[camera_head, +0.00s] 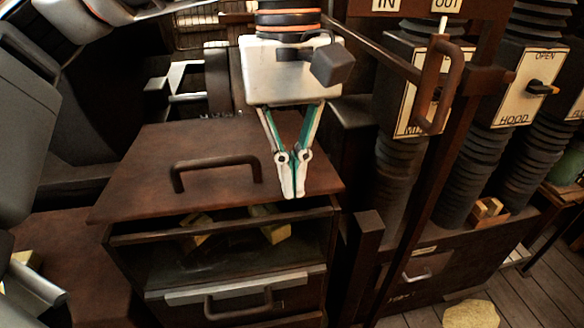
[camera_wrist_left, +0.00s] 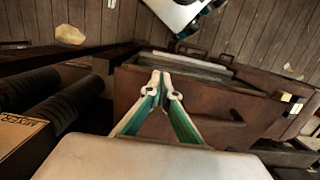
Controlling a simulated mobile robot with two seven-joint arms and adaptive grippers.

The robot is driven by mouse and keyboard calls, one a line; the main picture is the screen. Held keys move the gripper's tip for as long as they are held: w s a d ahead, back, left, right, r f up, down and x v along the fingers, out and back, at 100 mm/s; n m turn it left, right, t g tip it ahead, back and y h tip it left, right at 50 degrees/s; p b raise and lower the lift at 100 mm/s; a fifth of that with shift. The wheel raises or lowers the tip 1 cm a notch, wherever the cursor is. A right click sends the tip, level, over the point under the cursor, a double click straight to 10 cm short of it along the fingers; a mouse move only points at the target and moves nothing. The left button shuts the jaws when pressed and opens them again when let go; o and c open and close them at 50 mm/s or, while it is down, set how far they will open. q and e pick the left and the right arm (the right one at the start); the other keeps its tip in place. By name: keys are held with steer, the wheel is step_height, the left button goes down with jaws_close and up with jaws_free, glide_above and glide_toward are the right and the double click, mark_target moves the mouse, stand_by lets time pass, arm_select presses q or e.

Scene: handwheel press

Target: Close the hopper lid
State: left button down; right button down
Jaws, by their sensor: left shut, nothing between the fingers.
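The hopper lid (camera_head: 140,165) is a flat brown plate with a dark bar handle (camera_head: 215,168). It lies over the hopper (camera_head: 135,275), its front edge looking slightly above the front rim (camera_head: 210,230), with a dark gap between. Yellowish chunks (camera_head: 197,232) show inside. My left gripper (camera_head: 292,192) is shut and empty, pointing down at the lid's right front part; contact is unclear. In the left wrist view its tips (camera_wrist_left: 159,76) are together in front of the brown lid (camera_wrist_left: 200,105). A white and teal part, apparently my right gripper (camera_wrist_left: 188,22), shows at that view's top; its jaws are unclear.
A drawer with a handle (camera_head: 238,302) is below the hopper opening. Ribbed dark columns with a mixer panel (camera_head: 420,108) and a hood panel (camera_head: 520,100) stand to the right. A yellowish piece (camera_head: 470,314) lies on the floor.

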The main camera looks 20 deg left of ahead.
arm_select(q)
steer(key=f, duration=0.4)
steer(key=shift+s+d+b, duration=0.15)
steer(key=shift+s+b, duration=0.15)
steer(key=shift+b, duration=0.05)
steer(key=shift+s, duration=0.15)
steer(key=shift+f, duration=0.1)
step_height(320, 180, up, 13)
steer(key=w, duration=0.1)
steer(key=shift+w+a+f, duration=0.15)
steer(key=shift+w+a, duration=0.05)
steer(key=shift+a, duration=0.2)
